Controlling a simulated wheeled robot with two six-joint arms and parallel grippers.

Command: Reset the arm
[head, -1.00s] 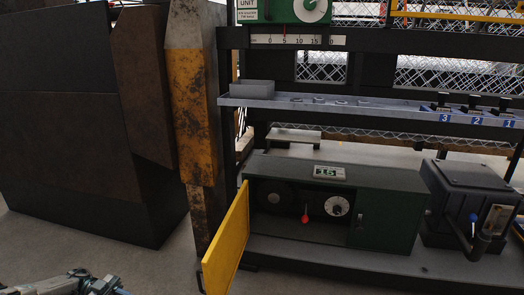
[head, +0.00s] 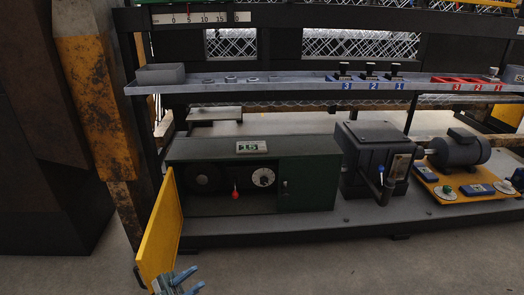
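My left gripper (head: 192,279) pokes in at the bottom edge in the head view, with its two bluish fingers apart and nothing seen between them. It is just right of the lower edge of an open yellow door (head: 162,232); I cannot tell whether it touches the door. The door is on a dark green cabinet (head: 308,183) labelled 15. Inside the cabinet are a red-knobbed lever (head: 235,195) and a white dial (head: 263,177). The rest of my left arm is out of view. My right gripper is not in view.
A dark machine box (head: 366,160) with a blue-knobbed lever stands right of the cabinet. A motor (head: 460,150) on a yellow plate is further right. A shelf (head: 290,84) holds numbered blocks. Bare floor (head: 330,268) lies in front.

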